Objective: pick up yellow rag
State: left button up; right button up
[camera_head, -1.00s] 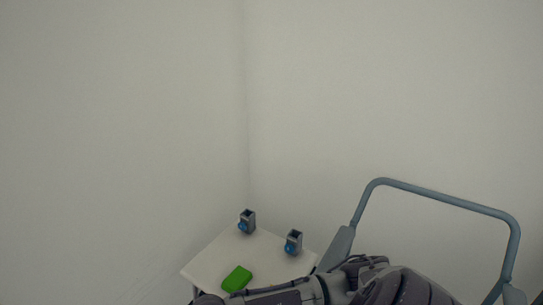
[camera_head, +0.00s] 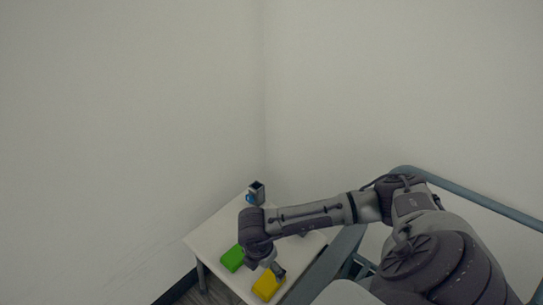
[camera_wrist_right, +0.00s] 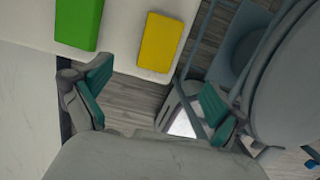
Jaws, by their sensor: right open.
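The yellow rag (camera_head: 267,287) lies on the white table (camera_head: 213,232) near its front edge, folded into a block shape. It also shows in the right wrist view (camera_wrist_right: 160,42), at the table's edge. My right arm reaches in from the right over the table in the head view. My right gripper (camera_wrist_right: 152,107) is open and empty in the right wrist view, its two teal-padded fingers far apart. The rag lies beyond the space between the fingers and is not held. The gripper's fingers are hard to make out in the head view. My left gripper is not in view.
A green folded rag (camera_head: 232,258) lies left of the yellow one, also in the wrist view (camera_wrist_right: 78,22). A grey holder with a blue part (camera_head: 256,193) stands at the table's back corner. A blue-grey tubular frame (camera_head: 470,203) stands at the right, close to my arm. Walls meet behind the table.

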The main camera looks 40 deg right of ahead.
send_over(269, 281)
jog(key=a, duration=0.1)
notch_tip(269, 281, down, 5)
jog(key=shift+s+a+r+b, duration=0.1)
jog(key=shift+a+r+b, duration=0.05)
jog(key=shift+b, duration=0.2)
jog(key=f, duration=0.2)
jog(key=d+f+b, duration=0.1)
jog(key=f, duration=0.2)
jog(key=shift+f, duration=0.4)
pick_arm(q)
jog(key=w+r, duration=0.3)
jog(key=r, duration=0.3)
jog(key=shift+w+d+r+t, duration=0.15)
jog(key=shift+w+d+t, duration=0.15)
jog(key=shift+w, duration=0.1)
pick_arm(e)
jog(key=shift+d, duration=0.1)
jog(key=c, duration=1.1)
